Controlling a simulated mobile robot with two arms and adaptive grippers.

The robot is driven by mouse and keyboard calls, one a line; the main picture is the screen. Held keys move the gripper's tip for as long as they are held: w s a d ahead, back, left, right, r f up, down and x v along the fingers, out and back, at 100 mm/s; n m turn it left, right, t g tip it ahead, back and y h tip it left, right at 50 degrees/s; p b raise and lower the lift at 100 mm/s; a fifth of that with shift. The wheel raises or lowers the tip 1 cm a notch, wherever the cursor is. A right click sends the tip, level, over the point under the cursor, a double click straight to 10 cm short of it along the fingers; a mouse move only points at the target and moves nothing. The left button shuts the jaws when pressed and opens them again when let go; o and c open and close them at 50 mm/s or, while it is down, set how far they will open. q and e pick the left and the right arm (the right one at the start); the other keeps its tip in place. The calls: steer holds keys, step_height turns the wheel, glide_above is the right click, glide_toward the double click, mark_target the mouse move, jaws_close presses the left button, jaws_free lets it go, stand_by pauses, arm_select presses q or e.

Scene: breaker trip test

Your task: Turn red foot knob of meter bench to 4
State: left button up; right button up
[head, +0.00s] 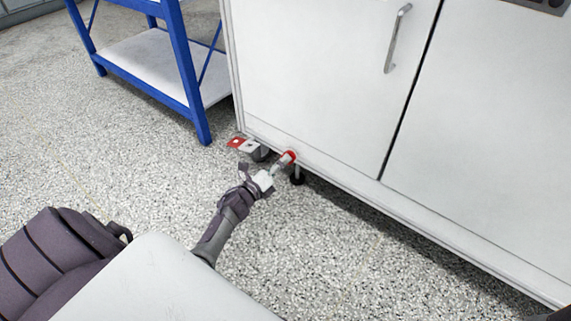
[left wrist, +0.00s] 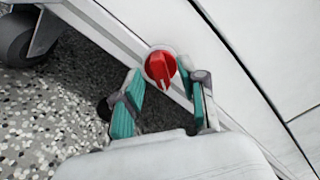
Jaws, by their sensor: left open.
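The red foot knob (left wrist: 160,67) sits on the lower front edge of the white meter bench (head: 310,80). In the left wrist view it shows a red grip on a pale round base, with a light pointer line near its lower end. No scale numbers can be read. In the head view the knob (head: 289,156) is partly hidden by my left gripper (head: 277,168). In the left wrist view the fingertips of my left gripper (left wrist: 166,78) are open, one on each side of the knob's lower part. I cannot tell whether they touch it.
A caster with a red and white pedal (head: 243,144) is left of the knob under the bench. A dark levelling foot (head: 297,177) stands just below it. A blue-framed rack (head: 180,70) is at the upper left. The speckled floor in front is clear.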

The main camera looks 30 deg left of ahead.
arm_select(q)
steer(key=shift+w+b, duration=0.3)
steer(key=shift+w, duration=0.95)
steer(key=shift+d, duration=0.1)
jaws_close()
